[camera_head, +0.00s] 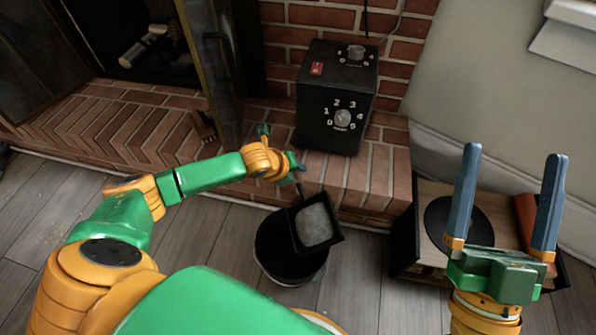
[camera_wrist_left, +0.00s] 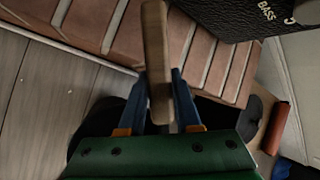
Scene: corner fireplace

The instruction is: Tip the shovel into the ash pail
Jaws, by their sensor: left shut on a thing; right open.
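The shovel's black pan (camera_head: 338,240), holding a grey patch of ash (camera_head: 314,223), is over the black ash pail (camera_head: 270,262) and hides part of its opening. The pan appears roughly level, though its exact tilt and height above the rim are hard to judge. My left gripper (camera_head: 297,165) is shut on the shovel's handle. In the left wrist view the wooden handle (camera_wrist_left: 156,60) stands between the blue fingers. My right gripper (camera_head: 511,200) is open and empty at the right, with its fingers pointing up, away from the pail.
A black amplifier-like box (camera_head: 337,98) with dials stands on the brick hearth (camera_head: 375,180) behind the pail. A low wooden crate (camera_head: 430,190) with a black disc is at the right. The fireplace opening with a log (camera_head: 140,50) is at the back left. Plank floor surrounds the pail.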

